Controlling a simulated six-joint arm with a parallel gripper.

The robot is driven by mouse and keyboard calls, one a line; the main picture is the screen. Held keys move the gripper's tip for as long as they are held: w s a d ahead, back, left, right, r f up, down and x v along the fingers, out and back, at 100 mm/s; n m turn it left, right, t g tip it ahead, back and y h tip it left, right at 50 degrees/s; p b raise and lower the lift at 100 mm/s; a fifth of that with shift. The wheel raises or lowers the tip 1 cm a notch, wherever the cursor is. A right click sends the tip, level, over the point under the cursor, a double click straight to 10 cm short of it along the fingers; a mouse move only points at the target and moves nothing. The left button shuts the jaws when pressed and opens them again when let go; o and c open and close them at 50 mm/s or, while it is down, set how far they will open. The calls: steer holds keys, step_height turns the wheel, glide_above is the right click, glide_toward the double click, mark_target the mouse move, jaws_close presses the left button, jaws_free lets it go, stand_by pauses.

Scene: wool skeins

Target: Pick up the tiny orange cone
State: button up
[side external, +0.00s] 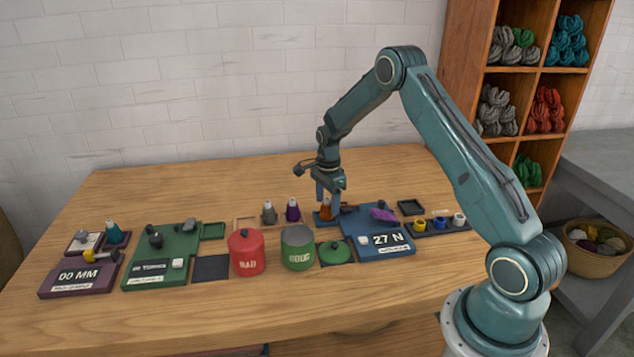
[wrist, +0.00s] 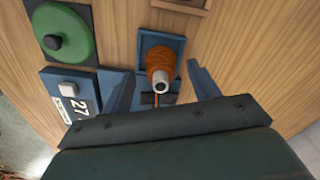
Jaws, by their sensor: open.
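The tiny orange cone (side external: 326,207) stands on a small blue tray at the far side of the blue board, below my gripper in the side view. In the wrist view the orange cone (wrist: 160,64) shows its wound thread and a pale tip with a dark hole. My gripper (side external: 328,195) is open. In the wrist view its two fingers (wrist: 163,82) lie to the left and right of the cone, with gaps visible on both sides. It is not holding the cone.
Grey (side external: 268,212) and purple (side external: 292,209) cones stand left of the orange one. The blue board (side external: 359,245) holds a purple item. A red canister (side external: 246,252), a green canister (side external: 297,247) and a green lid (side external: 335,252) stand nearer the front. The back of the table is clear.

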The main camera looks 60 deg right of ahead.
steer(key=shift+f, duration=0.85)
steer(key=c, duration=1.1)
steer(key=shift+o, duration=0.2)
steer(key=shift+r, duration=0.1)
step_height(320, 180, up, 20)
stand_by(0.3)
step_height(320, 180, up, 5)
glide_above(327, 198)
stand_by(0.8)
